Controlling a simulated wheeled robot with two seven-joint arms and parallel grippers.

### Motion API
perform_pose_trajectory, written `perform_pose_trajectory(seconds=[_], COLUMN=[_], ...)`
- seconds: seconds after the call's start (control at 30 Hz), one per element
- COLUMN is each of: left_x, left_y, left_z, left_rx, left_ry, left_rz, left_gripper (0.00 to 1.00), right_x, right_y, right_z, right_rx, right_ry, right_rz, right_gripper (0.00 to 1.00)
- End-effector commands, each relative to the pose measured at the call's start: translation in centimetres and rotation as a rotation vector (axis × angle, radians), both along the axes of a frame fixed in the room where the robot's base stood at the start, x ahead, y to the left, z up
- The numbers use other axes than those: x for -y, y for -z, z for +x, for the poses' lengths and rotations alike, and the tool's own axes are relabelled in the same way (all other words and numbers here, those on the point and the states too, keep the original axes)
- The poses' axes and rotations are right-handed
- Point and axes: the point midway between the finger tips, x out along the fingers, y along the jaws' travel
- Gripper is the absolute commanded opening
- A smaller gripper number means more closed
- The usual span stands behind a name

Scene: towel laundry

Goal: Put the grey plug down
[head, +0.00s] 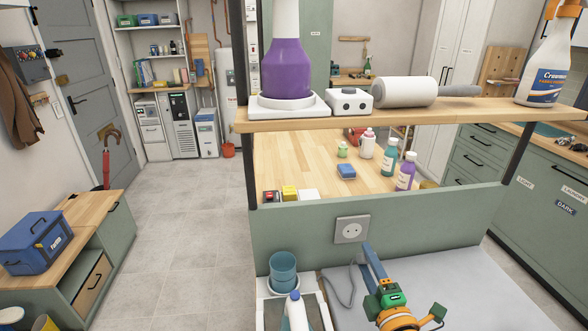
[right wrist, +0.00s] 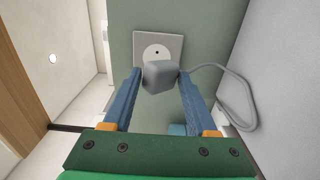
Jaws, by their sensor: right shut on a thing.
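The grey plug (right wrist: 160,77) is held between the two blue fingers of my right gripper (right wrist: 157,78). Its grey cord (right wrist: 238,92) loops off to the right in the right wrist view. The wall socket (head: 352,230) is on the green panel, with its round face uncovered; it also shows in the right wrist view (right wrist: 157,46). The plug is out of the socket. In the head view my right gripper (head: 366,252) is just below the socket, and the cord (head: 340,290) hangs beside it over the grey worktop (head: 460,285). My left gripper is not in view.
A blue-green cup (head: 283,268) and a white bottle (head: 295,312) stand left of my right gripper. A wooden shelf (head: 440,112) above carries a purple bottle (head: 287,70), a lint roller (head: 405,92) and a spray bottle (head: 550,72). The grey worktop is clear at the right.

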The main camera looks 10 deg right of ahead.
Motion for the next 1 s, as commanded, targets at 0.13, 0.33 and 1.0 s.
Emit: perform_pose_trajectory(seconds=[0.13, 0.33, 1.0], left_x=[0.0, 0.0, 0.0], left_y=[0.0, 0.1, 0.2], left_z=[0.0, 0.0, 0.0], left_rx=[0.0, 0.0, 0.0], left_ry=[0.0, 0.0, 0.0], left_rz=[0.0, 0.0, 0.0], left_gripper=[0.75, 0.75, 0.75], right_x=[0.7, 0.1, -5.4], right_y=[-3.6, -7.5, -10.3], right_z=[-1.0, -3.1, -9.5], right_rx=[0.004, -0.002, 0.008], right_ry=[-0.042, -0.164, -0.666], right_rz=[-0.018, -0.016, 0.004], right_gripper=[0.0, 0.0, 0.0])
